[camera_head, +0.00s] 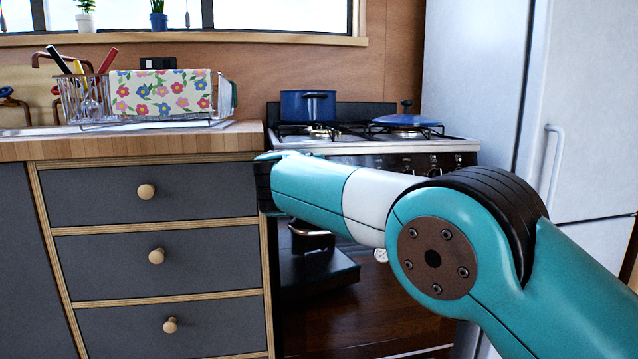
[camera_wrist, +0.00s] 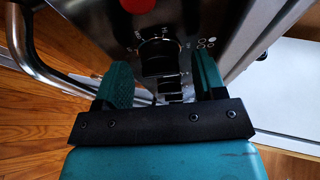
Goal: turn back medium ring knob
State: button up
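The stove (camera_head: 375,146) stands between the drawers and the fridge, with a row of dark knobs (camera_head: 432,165) along its front. In the wrist view, a black knob (camera_wrist: 158,62) with dial markings sits on the metal panel, between the lines of my two fingers. More knob shapes lie beyond it, partly hidden by my gripper. I cannot tell which is the medium ring knob. My gripper (camera_wrist: 163,72) is open, its teal fingers apart on either side of the knob; contact cannot be made out. In the head view my arm hides part of the stove front, and the fingers cannot be made out.
A blue pot (camera_head: 307,106) and a lidded blue pan (camera_head: 406,121) stand on the hob. A metal oven handle (camera_wrist: 38,62) runs close to the left finger side. A dish rack (camera_head: 75,100) is on the counter. The fridge (camera_head: 480,80) stands right.

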jog(key=p+v, duration=0.1)
jog(key=v, duration=1.6)
jog(key=shift+s, duration=0.25)
jog(key=s+d+f+n+g+y, duration=0.1)
jog(key=s+d+f+n+g, duration=0.15)
jog(key=d+n, duration=0.35)
jog(key=s+d+f+n+g+y, duration=0.1)
jog(key=d+f+n+g+y, duration=0.15)
jog(key=d+n+g, duration=0.4)
jog(key=s+d+f+n+g+y, duration=0.15)
jog(key=s+d+n, duration=0.25)
jog(key=s, duration=0.5)
jog(key=s+d+f+n+g+p, duration=0.1)
jog(key=s+d+f+n+g, duration=0.2)
jog(key=s, duration=0.5)
jog(key=s+d+f+n+g+y, duration=0.1)
jog(key=s+d+f+n, duration=0.25)
jog(key=s+n, duration=0.4)
notch_tip(320, 180, up, 39)
jog(key=m+p, duration=0.2)
jog(key=p, duration=3.6)
jog(key=shift+s, duration=0.35)
